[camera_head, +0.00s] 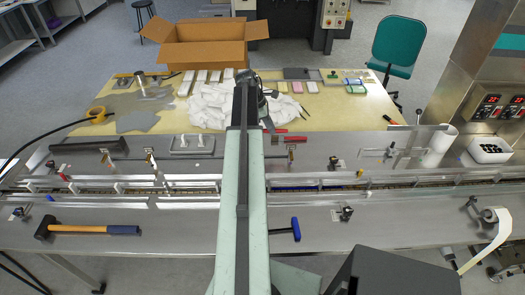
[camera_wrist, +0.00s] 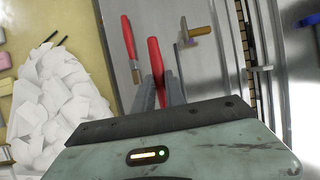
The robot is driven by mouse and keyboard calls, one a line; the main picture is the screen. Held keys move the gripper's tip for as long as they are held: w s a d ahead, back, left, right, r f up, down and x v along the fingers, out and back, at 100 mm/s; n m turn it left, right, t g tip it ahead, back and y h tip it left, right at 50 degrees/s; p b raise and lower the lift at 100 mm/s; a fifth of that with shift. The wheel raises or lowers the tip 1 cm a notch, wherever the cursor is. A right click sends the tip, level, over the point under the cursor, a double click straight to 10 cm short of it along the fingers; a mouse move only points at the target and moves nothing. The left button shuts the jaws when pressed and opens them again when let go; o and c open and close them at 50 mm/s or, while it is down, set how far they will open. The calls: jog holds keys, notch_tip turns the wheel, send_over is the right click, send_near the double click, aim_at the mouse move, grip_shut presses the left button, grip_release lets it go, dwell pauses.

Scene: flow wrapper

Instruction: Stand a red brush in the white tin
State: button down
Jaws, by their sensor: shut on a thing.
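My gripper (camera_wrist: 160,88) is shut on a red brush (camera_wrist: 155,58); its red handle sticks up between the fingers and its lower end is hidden. Beside it, a second red-handled brush (camera_wrist: 128,38) lies on the steel surface. In the head view my arm hides most of the gripper, with red handles just to its right; I cannot tell which is held. A white upright cylinder (camera_head: 438,147) stands on the steel deck at the right, well away from my gripper. It may be the white tin, but its top is not clear.
A white box with black marks (camera_head: 490,150) stands at the far right. A conveyor rail (camera_head: 400,180) crosses the front. A brass-coloured fitting (camera_wrist: 198,30) stands near the brushes. White crumpled material (camera_wrist: 55,110) and an open carton (camera_head: 200,55) lie beyond.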

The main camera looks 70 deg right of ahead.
aim_at(274, 150)
jog(key=shift+f+b, duration=5.05)
jog(key=shift+f, duration=0.2)
jog(key=c, duration=1.4)
grip_release()
jog(key=shift+r, duration=0.1)
jog(key=p+v, duration=0.5)
jog(key=v, duration=0.1)
jog(key=p+v, duration=0.5)
jog(key=p, duration=0.1)
jog(key=shift+r, duration=0.45)
jog(key=shift+w+a+r+p, duration=0.1)
jog(key=shift+w+r+p, duration=0.15)
jog(key=shift+p, duration=0.15)
jog(key=shift+f, duration=0.1)
